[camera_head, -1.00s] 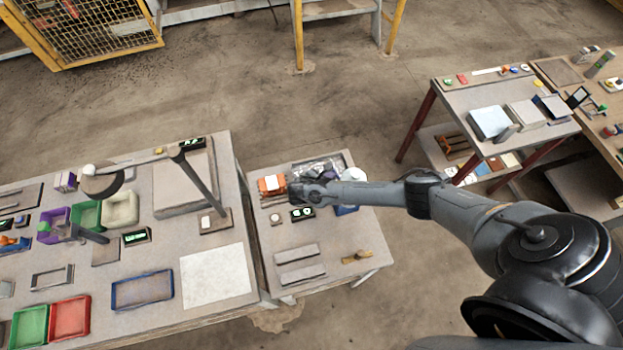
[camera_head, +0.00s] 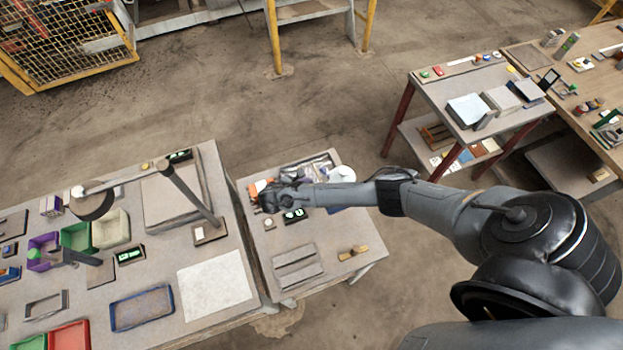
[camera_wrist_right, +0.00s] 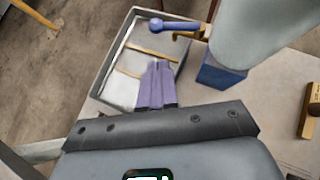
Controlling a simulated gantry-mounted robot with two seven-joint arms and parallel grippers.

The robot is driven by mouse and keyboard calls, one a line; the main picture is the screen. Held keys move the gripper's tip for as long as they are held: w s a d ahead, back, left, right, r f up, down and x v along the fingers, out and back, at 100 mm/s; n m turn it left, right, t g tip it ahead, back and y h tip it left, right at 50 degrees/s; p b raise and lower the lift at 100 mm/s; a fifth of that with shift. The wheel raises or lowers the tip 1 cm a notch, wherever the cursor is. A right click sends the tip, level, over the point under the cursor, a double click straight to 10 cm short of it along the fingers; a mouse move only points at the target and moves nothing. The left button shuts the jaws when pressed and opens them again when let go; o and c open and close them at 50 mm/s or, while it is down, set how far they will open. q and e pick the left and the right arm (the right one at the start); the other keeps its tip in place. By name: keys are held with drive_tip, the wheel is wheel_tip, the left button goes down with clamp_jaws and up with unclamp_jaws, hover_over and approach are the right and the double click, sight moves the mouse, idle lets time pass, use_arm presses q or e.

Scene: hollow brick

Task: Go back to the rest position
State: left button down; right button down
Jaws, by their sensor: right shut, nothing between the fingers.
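My right arm reaches in from the right in the head view. Its gripper (camera_head: 266,199) is over the back left of the small middle table (camera_head: 345,235), partly covering an orange object (camera_head: 256,187). In the right wrist view the two purplish fingers (camera_wrist_right: 157,66) are together and empty, in front of a grey metal tray (camera_wrist_right: 122,88). I cannot tell their height above the table. My left gripper is not in view.
Near the gripper are a white rounded object (camera_head: 342,173), a small dark display box (camera_head: 294,216), grey bars (camera_head: 297,262) and a wooden-handled brush (camera_head: 353,252). A larger table with bins (camera_head: 110,229) stands left. Open floor (camera_head: 330,110) lies behind.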

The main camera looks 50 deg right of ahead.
drive_tip(key=w+v, duration=0.1)
drive_tip(key=v, duration=0.7)
drive_tip(key=s+a+f+g+y+p, duration=0.1)
drive_tip(key=s+a+f, duration=0.15)
drive_tip(key=s, duration=0.45)
drive_tip(key=s+a+f+g+p, duration=0.1)
drive_tip(key=s+f, duration=0.3)
drive_tip(key=s, duration=0.3)
drive_tip(key=s+a+r+m+g+y+p, duration=0.1)
drive_tip(key=s+a+y+p, duration=0.1)
drive_tip(key=s+a, duration=0.35)
drive_tip(key=s+a+r+y+p, duration=0.1)
drive_tip(key=s+a+y, duration=0.25)
drive_tip(key=s, duration=0.25)
wheel_tip(320, 180, up, 11)
drive_tip(key=s+a+m+t+y+p, duration=0.1)
drive_tip(key=s+m+y+p, duration=0.15)
drive_tip(key=m, duration=0.35)
drive_tip(key=w+d+r+m+t, duration=0.2)
drive_tip(key=w+r+m+t, duration=0.1)
drive_tip(key=r, duration=0.3)
drive_tip(key=w+d+r+m+t+y, duration=0.1)
drive_tip(key=w+d+r+m+t, duration=0.1)
drive_tip(key=w+r+m, duration=0.2)
wheel_tip(320, 180, up, 4)
drive_tip(key=shift+w+f+m+t+y, duration=0.15)
drive_tip(key=shift+w+m+t+y, duration=0.2)
drive_tip(key=shift+m, duration=0.65)
